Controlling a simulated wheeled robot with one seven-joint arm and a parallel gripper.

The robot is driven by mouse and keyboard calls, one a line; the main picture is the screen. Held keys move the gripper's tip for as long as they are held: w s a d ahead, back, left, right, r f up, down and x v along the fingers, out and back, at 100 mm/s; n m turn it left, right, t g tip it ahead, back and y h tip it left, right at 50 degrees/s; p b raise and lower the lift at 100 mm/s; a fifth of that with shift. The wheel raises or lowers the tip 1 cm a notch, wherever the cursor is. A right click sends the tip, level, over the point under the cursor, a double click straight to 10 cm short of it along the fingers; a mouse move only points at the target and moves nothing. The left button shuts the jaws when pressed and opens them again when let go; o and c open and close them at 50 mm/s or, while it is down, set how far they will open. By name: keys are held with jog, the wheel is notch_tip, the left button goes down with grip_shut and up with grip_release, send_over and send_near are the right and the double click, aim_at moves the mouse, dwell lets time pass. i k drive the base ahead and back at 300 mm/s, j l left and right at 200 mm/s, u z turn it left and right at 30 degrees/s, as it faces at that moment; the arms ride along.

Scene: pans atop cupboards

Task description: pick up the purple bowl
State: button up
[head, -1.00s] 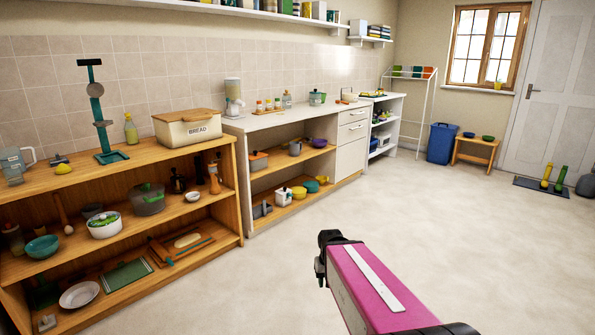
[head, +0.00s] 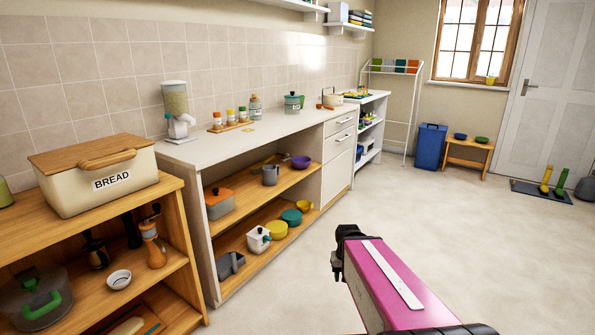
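The purple bowl (head: 301,161) sits on the upper open shelf of the white-topped counter, toward its right end, beside a grey pot (head: 270,175). My gripper (head: 343,250) is at the lower middle of the head view, at the end of my pink arm link, out over the floor. It is well in front of the shelf and apart from the bowl. Its fingers are small, dark and seen from behind, so their opening does not show.
The white counter (head: 225,148) overhangs the shelf. Below the bowl are a yellow bowl (head: 304,205) and a teal pot (head: 291,217). A wooden cupboard with a bread box (head: 100,185) stands at left. The floor (head: 480,235) is clear at right.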

aim_at(300, 162)
jog(key=i+z, duration=0.4)
jog(key=i, duration=0.7)
jog(key=i+u, duration=1.05)
jog(key=u, duration=0.2)
jog(key=i+u, duration=0.3)
jog(key=k, duration=0.1)
